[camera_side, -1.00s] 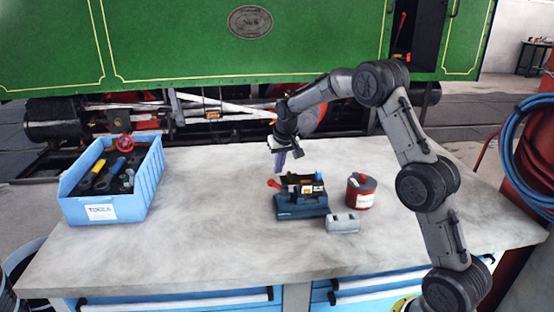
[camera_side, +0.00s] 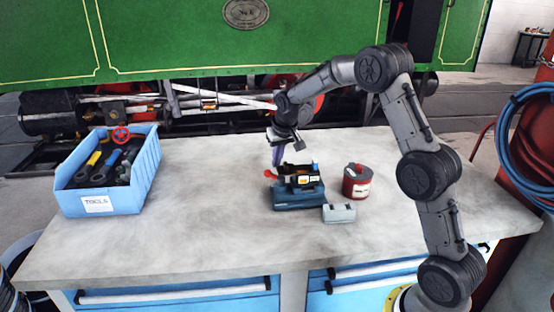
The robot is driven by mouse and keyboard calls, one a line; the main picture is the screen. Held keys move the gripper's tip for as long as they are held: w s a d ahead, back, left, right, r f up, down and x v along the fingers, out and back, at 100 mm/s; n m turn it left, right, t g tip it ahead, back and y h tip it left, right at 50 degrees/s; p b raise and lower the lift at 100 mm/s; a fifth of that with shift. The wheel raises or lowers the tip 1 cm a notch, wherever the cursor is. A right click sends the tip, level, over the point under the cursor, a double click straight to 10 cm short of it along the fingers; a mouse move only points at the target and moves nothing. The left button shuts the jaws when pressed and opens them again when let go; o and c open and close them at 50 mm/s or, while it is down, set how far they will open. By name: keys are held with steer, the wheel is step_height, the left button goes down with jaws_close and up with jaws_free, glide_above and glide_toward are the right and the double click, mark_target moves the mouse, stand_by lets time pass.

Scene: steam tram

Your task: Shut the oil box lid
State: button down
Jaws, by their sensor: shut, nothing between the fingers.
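The oil box appears to be the small dark blue box (camera_side: 298,199) standing mid-table, with black, orange and yellow parts on top. A dark upright plate at its back top may be the raised lid; it is too small to be sure. A red knob or lever (camera_side: 270,174) sticks out at its left. My gripper (camera_side: 276,163) is just above and behind the box's left end, pointing down, with its purple fingers shut and empty. I cannot tell whether the fingertips touch the box.
A red can (camera_side: 357,186) and a small grey block (camera_side: 339,213) stand close to the right of the box. A blue tool bin (camera_side: 98,203) is at the left. The green tram (camera_side: 180,40) stands behind the table (camera_side: 200,240), which is clear at front and centre-left.

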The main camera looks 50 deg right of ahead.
mark_target(287, 165)
steer(key=shift+s+a+n+y, duration=0.15)
steer(key=shift+s+n+y, duration=0.15)
steer(key=shift+n, duration=0.5)
steer(key=n, duration=0.2)
steer(key=shift+s+a+n+y, duration=0.3)
steer(key=shift+s+y, duration=0.1)
steer(key=n, duration=0.1)
steer(key=s+n+y, duration=0.1)
steer(key=n, duration=0.2)
steer(key=shift+s+a+y, duration=0.2)
steer(key=shift+s+y, duration=0.1)
steer(key=shift+s, duration=0.05)
steer(key=n, duration=0.2)
steer(key=s+n+y, duration=0.1)
steer(key=n, duration=0.1)
steer(key=shift+s+d, duration=0.1)
steer(key=shift+s, duration=0.1)
steer(key=n, duration=0.1)
steer(key=s+n+g, duration=0.1)
steer(key=n, duration=0.1)
steer(key=shift+d+y, duration=0.2)
steer(key=shift+y, duration=0.2)
steer(key=shift+s+n, duration=0.1)
steer(key=shift+n, duration=0.2)
steer(key=shift+s+d, duration=0.1)
steer(key=shift+s, duration=0.15)
